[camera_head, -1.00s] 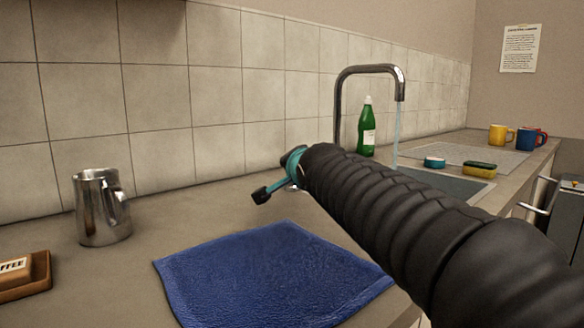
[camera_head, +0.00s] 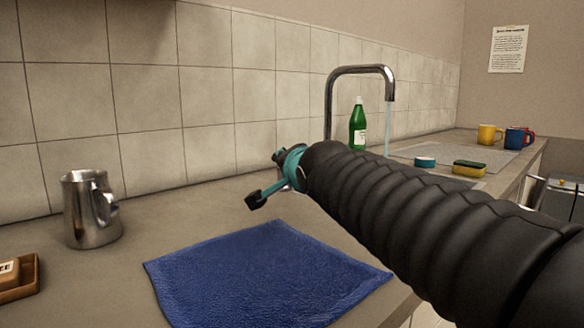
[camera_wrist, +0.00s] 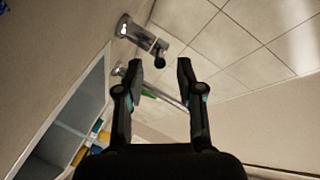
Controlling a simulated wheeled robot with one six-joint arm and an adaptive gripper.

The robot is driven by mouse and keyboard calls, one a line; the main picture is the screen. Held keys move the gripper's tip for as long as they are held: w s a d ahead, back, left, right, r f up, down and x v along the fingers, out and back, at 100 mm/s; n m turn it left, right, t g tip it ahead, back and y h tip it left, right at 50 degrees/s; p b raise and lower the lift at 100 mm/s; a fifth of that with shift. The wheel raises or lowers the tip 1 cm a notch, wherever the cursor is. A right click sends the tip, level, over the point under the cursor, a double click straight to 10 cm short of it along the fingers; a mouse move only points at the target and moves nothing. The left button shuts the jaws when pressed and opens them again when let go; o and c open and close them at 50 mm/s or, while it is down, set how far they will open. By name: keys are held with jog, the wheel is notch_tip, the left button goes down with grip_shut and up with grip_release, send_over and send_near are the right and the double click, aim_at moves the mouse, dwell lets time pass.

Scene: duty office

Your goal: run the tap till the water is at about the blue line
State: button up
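The chrome tap (camera_head: 329,105) stands at the back of the counter, and a thin stream of water (camera_head: 387,130) falls from its spout. The sink (camera_head: 436,176) below is mostly hidden by my arm, so neither the water level nor a blue line shows. My gripper (camera_head: 268,180) is left of the tap over the counter. In the wrist view my gripper (camera_wrist: 160,66) has its two fingers apart, with nothing visibly held.
Beyond are a green bottle (camera_head: 357,128), a sponge (camera_head: 469,168), a teal round item (camera_head: 425,162), and mugs (camera_head: 488,135).

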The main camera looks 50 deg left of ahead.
jog(key=v, duration=0.7)
dwell(7.3)
